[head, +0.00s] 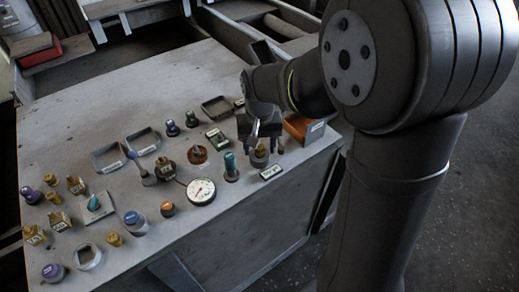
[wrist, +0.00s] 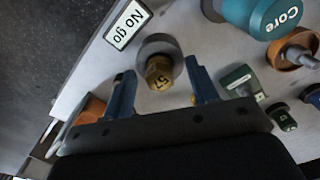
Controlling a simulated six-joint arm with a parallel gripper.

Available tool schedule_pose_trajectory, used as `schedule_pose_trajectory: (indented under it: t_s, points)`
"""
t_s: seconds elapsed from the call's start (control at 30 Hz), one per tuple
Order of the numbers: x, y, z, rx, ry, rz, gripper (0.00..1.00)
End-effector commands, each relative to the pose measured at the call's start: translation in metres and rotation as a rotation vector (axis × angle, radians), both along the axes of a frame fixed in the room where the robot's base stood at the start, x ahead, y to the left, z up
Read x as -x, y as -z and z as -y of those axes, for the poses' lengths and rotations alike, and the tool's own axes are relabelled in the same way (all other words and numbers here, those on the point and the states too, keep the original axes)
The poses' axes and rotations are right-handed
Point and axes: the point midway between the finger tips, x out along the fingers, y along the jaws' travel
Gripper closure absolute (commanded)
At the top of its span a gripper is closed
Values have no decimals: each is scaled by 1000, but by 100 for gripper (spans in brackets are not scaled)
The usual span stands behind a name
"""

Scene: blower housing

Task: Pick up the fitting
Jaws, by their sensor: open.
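A brass fitting (wrist: 158,72) with a number on it stands on a round grey base (wrist: 160,42) in the wrist view. In the head view the brass fitting (head: 261,148) is at the right part of the bench, just under my gripper (head: 262,132). In the wrist view my gripper (wrist: 161,76) is open, with one blue finger on each side of the fitting. Neither finger visibly touches it. I cannot tell the exact height of the fingertips over it. Several other brass pieces, such as one at the left (head: 77,185), stand on the bench.
A "No go" plate (wrist: 128,24) and a teal "Core" piece (wrist: 275,18) are close by. An orange bin (head: 303,129) is at the bench's right edge. A dial gauge (head: 201,191) and many small parts crowd the middle and left.

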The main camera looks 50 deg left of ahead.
Motion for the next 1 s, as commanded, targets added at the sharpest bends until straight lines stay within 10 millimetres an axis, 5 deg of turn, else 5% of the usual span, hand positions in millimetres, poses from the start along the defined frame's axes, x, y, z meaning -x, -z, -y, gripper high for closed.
schedule_pose_trajectory:
  t_s: [0.27,0.5,0.57,1.0]
  points:
    - [0,3,0,-1,0,0,48]
    - [0,3,0,-1,0,0,95]
    - [0,3,0,-1,0,0,99]
    - [0,-15,-1,-5,0,2,100]
